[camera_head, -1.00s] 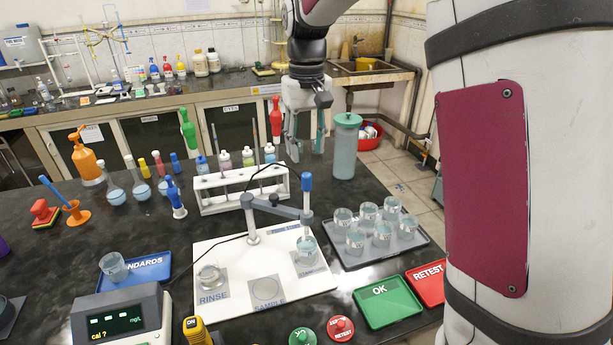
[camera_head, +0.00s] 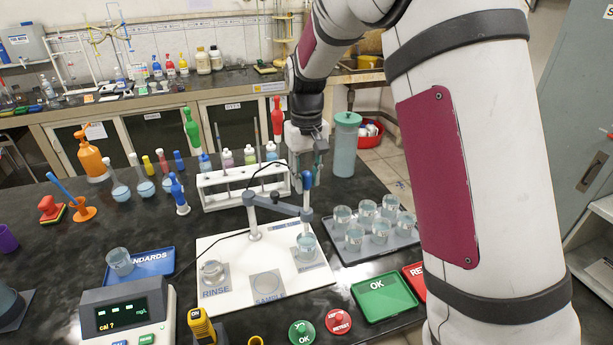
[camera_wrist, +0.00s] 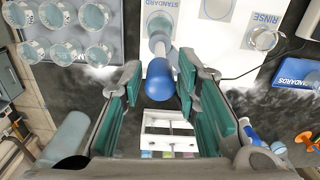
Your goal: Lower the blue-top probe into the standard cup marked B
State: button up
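The blue-top probe (camera_head: 307,208) stands upright in the end of the grey holder arm (camera_head: 277,206), over a clear cup (camera_head: 306,246) on the white board's standard spot. I cannot read a letter B on that cup. In the wrist view the blue top (camera_wrist: 160,79) lies between my two teal finger pads, with the cup (camera_wrist: 160,26) beyond it. My gripper (camera_head: 307,181) is open around the top, with gaps visible on both sides. In the head view its fingers partly hide the top. Whether the probe tip is inside the cup is unclear.
Another cup (camera_head: 119,262) is on the blue STANDARDS tray (camera_head: 153,263). A grey tray (camera_head: 365,257) of several cups stands right of the board (camera_head: 218,308). A white bottle rack (camera_head: 230,198) and a teal-lidded bottle (camera_head: 344,150) stand close behind the probe.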

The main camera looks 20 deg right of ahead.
aim_at(306, 210)
grip_shut()
notch_tip(306, 210, down, 7)
jog(key=shift+r+b, duration=0.1)
jog(key=shift+b, duration=0.6)
jog(key=o, duration=0.5)
grip_release()
jog(key=shift+o, duration=0.2)
notch_tip(306, 210, up, 11)
jog(key=shift+r, duration=0.5)
